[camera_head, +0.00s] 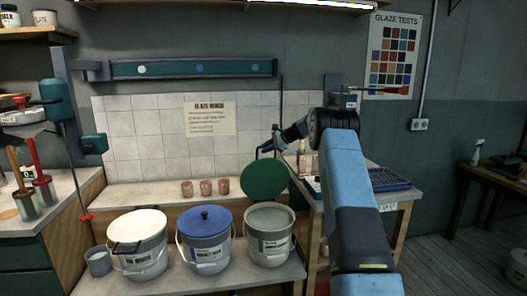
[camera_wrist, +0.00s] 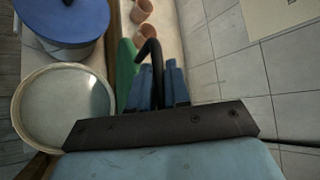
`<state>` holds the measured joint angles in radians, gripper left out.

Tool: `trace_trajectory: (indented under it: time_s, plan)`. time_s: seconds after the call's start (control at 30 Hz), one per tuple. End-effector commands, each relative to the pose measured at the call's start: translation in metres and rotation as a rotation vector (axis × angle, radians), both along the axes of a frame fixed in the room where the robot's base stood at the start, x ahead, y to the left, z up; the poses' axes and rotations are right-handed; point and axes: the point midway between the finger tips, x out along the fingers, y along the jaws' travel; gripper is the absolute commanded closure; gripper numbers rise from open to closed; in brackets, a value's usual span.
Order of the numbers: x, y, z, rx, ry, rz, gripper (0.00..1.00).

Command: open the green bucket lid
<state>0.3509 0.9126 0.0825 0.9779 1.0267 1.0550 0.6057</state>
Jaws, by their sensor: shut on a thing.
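The green lid (camera_head: 264,181) stands tilted up on edge behind and above the rim of the rightmost bucket (camera_head: 269,238), which has a green label. That bucket's round mouth is uncovered and shows a pale grey inside, also in the wrist view (camera_wrist: 62,108). My gripper (camera_head: 266,150) is at the lid's upper side. In the wrist view my gripper's blue fingers (camera_wrist: 160,86) are shut on the lid's dark handle (camera_wrist: 149,50), with the green lid (camera_wrist: 124,72) seen edge-on beside them. Whether the lid's lower edge touches the bucket cannot be told.
A blue-lidded bucket (camera_head: 205,238) and a white-lidded bucket (camera_head: 138,243) stand to the left on the low bench. Several terracotta cups (camera_head: 206,187) sit on the ledge behind, before a tiled wall (camera_head: 150,130). A side table (camera_head: 390,197) stands right.

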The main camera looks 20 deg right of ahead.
Motion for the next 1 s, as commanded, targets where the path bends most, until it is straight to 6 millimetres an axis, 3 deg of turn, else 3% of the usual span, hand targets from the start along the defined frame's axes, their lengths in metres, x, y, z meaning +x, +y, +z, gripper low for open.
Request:
trace_trajectory:
  time_s: [0.47,0.5,0.67,1.0]
  plan:
    - [-0.0007,-0.0114,-0.0037,0.0,0.011,-0.011,1.0]
    - [-0.0008,-0.0116,-0.0037,0.0,0.011,-0.011,0.79]
    - [-0.0006,-0.0105,-0.0022,0.001,0.01,-0.01,0.64]
    - [-0.0027,-0.0126,0.0016,0.002,0.007,-0.009,0.64]
